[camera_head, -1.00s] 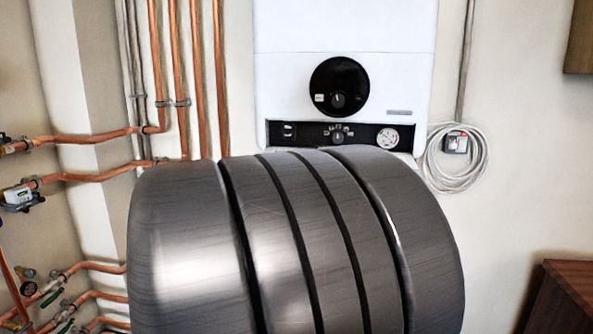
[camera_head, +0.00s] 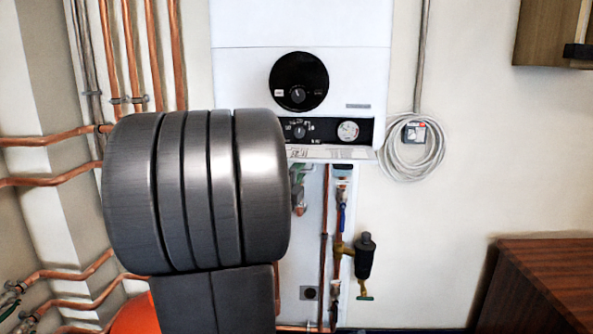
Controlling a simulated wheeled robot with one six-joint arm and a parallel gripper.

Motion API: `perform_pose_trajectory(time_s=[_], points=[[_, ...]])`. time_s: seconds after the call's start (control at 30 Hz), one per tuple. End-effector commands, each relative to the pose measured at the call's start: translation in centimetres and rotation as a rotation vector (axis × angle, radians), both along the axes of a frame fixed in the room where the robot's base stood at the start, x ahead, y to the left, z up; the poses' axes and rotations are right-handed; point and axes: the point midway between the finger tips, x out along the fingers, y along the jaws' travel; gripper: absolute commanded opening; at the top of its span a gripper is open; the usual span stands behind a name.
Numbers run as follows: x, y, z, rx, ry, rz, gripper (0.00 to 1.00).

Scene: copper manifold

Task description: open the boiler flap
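The white boiler (camera_head: 300,30) hangs on the wall at the upper middle, with a round black dial (camera_head: 298,82) on its front. Below that, a black control strip (camera_head: 325,130) with a knob and a round gauge is uncovered. A pale, printed ledge (camera_head: 330,152) lies along the strip's lower edge; it looks like the flap folded down, but I cannot tell for sure. My grey arm link covers the boiler's lower left corner and the strip's left end. My gripper is not in view.
Copper pipes (camera_head: 147,50) run up the wall on the left. Below the boiler are pipes and a black-bodied fitting (camera_head: 365,256). A coiled cable (camera_head: 412,160) hangs to the right.

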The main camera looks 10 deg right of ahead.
Motion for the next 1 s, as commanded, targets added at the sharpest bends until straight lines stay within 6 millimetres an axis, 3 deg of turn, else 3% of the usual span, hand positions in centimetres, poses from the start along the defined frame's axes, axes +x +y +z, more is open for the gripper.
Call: perform_pose_trajectory(time_s=[0.37, 0.47, 1.0], points=[[0.4, -0.4, 0.1, 0.000, 0.000, 0.000, 0.18], [0.4, -0.4, 0.1, 0.000, 0.000, 0.000, 0.00], [0.1, -0.3, 1.4, 0.026, 0.088, -0.001, 0.00]])
